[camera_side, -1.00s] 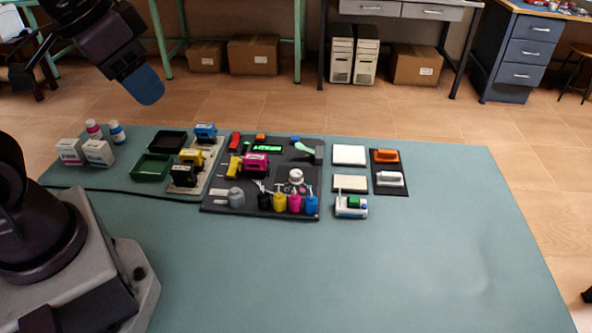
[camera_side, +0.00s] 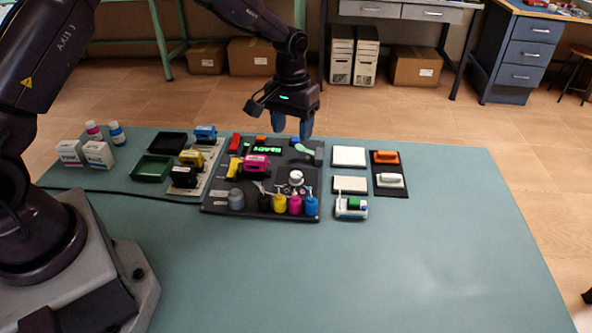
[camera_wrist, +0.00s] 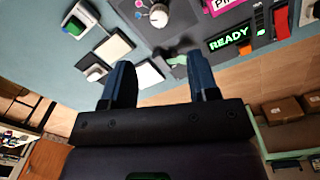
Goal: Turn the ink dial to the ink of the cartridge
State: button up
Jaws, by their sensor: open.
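The ink dial (camera_side: 296,176), a white round knob, stands on the right part of the dark board. In the wrist view the dial (camera_wrist: 159,17) is at the top, with small coloured marks beside it; its setting is too small to read. A magenta cartridge (camera_side: 256,163) sits on the board left of the dial, and its edge shows in the wrist view (camera_wrist: 226,4). My gripper (camera_side: 292,128) is open and empty above the board's back edge, behind and above the dial. Its blue fingers (camera_wrist: 161,82) are apart in the wrist view.
A green display (camera_wrist: 229,40) reads READY. Black, yellow, magenta and blue bottles (camera_side: 294,203) line the board's front. Blue, yellow and black cartridges (camera_side: 191,157) stand on a rack at left. White pads (camera_side: 349,155) lie right of the board. The front table (camera_side: 400,270) is clear.

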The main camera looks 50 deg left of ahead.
aim_at(296, 174)
jog(key=shift+n, duration=0.3)
jog(key=f, duration=1.2)
jog(key=shift+w+d+f, duration=0.15)
jog(key=shift+w+d, duration=0.05)
jog(key=shift+w, duration=0.15)
jog(key=shift+c, duration=0.3)
jog(key=c, duration=0.9)
